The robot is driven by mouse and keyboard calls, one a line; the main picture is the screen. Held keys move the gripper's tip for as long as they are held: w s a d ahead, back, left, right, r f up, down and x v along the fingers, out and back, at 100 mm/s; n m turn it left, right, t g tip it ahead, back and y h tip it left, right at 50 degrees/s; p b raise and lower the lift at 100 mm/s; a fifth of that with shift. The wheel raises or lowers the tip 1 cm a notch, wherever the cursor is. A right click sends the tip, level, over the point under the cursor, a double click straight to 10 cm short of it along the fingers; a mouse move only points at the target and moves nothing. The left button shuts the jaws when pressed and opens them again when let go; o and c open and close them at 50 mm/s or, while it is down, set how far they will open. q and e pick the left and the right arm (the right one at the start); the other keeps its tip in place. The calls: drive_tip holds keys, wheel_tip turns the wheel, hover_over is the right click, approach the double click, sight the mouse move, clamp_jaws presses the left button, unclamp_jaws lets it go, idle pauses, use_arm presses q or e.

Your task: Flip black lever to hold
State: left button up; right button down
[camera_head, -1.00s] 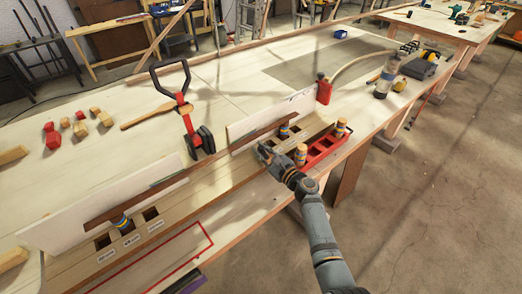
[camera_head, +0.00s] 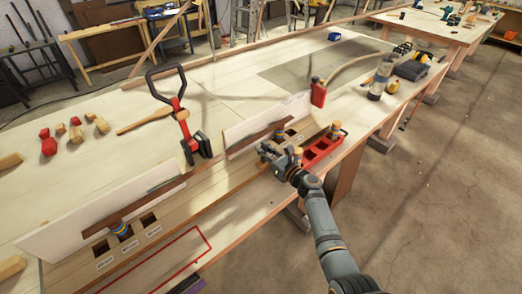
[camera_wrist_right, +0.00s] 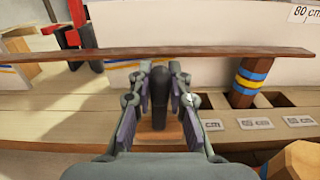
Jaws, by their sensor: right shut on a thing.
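The black lever (camera_wrist_right: 159,97) stands upright between the two fingers in the right wrist view, at the front of the wooden fixture. My right gripper (camera_wrist_right: 158,105) is shut on it; in the head view the gripper (camera_head: 268,153) hides most of the lever. A brown lath (camera_wrist_right: 150,56) runs behind it, past a blue-and-yellow striped peg (camera_wrist_right: 248,82). The lath (camera_head: 142,202) also shows in the head view, along the white backing board (camera_head: 95,212). My left gripper is not in view.
A red tray (camera_head: 322,150) with striped pegs sits right beside my right gripper. A red-and-black tool (camera_head: 183,120) stands behind the lath. A red bottle (camera_head: 318,92) stands farther back. Labelled square holes (camera_wrist_right: 282,99) line the fixture. Wooden blocks (camera_head: 75,134) lie at the left.

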drive_tip(key=shift+w+d+f+m, duration=0.1)
drive_tip(key=shift+w+d+m, duration=0.2)
drive_tip(key=shift+m, duration=0.5)
drive_tip(key=shift+d, duration=0.1)
drive_tip(key=c, duration=1.2)
unclamp_jaws()
drive_tip(key=shift+s, duration=0.1)
drive_tip(key=v, duration=1.1)
drive_tip(key=shift+s+d, duration=0.25)
drive_tip(key=shift+s, duration=0.05)
